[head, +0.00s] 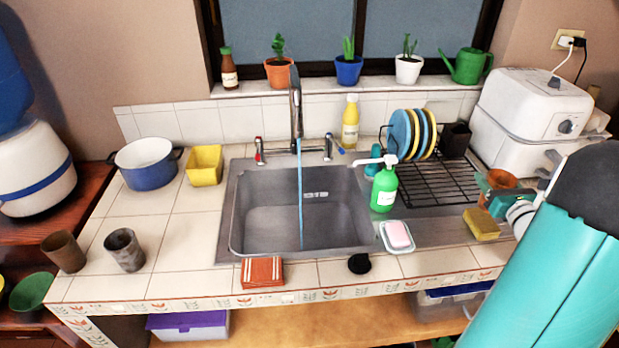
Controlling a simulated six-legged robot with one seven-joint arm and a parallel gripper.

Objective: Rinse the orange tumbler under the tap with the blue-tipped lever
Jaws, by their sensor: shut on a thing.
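The orange tumbler (503,181) is at the right, above the right end of the counter by the drying rack. My gripper (492,190) is shut on it; its teal fingers and my arm hide part of the tumbler. The tall tap (296,100) stands behind the sink (262,230). A thin blue stream of water (301,205) runs from it into the basin. The blue-tipped lever (329,147) is right of the tap, its tip pointing to the right and front. The red-tipped lever (259,148) is left of the tap, its tip pointing forward.
A green soap bottle (384,187), a soap dish (397,237) and a black rack with plates (440,183) lie between tumbler and sink. A yellow sponge (481,223) is below the gripper. Two dark cups (124,250) stand left. The basin looks empty.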

